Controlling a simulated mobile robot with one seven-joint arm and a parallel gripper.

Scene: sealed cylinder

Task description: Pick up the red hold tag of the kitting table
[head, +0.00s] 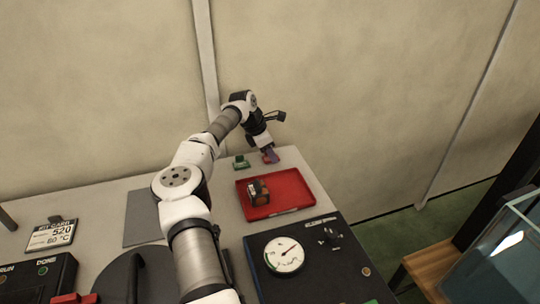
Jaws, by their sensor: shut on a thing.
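The red hold tag (267,160) is a small red piece near the back edge of the kitting table (292,158). My gripper (270,154) points down at the tag, and its jaws are shut on it. The jaws partly cover the tag. I cannot tell whether the tag touches the tabletop or is just above it. A small green tag-like piece (241,161) lies to the left of the gripper.
A black gauge box (310,262) stands nearer. A card sign (50,234) is at the left. The wall rises close behind the table.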

